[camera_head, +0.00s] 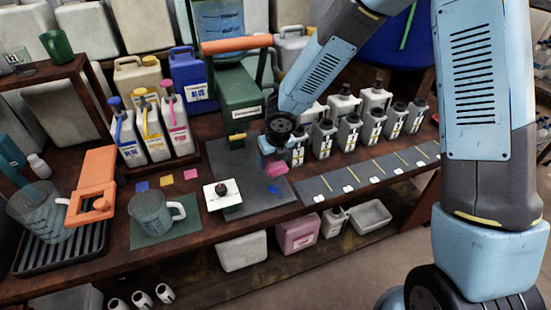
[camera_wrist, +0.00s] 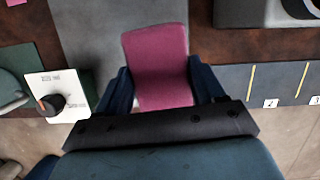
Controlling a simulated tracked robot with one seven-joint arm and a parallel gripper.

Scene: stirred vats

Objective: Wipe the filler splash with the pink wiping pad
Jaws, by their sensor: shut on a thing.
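The pink wiping pad (camera_wrist: 157,60) is held between the two dark fingers of my gripper (camera_wrist: 160,88) in the wrist view. In the head view, the pad (camera_head: 275,169) shows below my gripper (camera_head: 272,152), over the grey mat (camera_head: 236,160). A small blue splash (camera_head: 274,189) lies on the mat's front right part, just nearer the camera than the pad. I cannot tell whether the pad touches the mat. The splash does not show in the wrist view; the pad or gripper may cover it.
A white block with a dark knob (camera_head: 222,193) stands left of the pad. A green machine with an orange handle (camera_head: 239,95) stands behind. Several grey bottles (camera_head: 349,132) line the right, behind a marked strip (camera_head: 368,172). A grey mug (camera_head: 152,213) sits at left.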

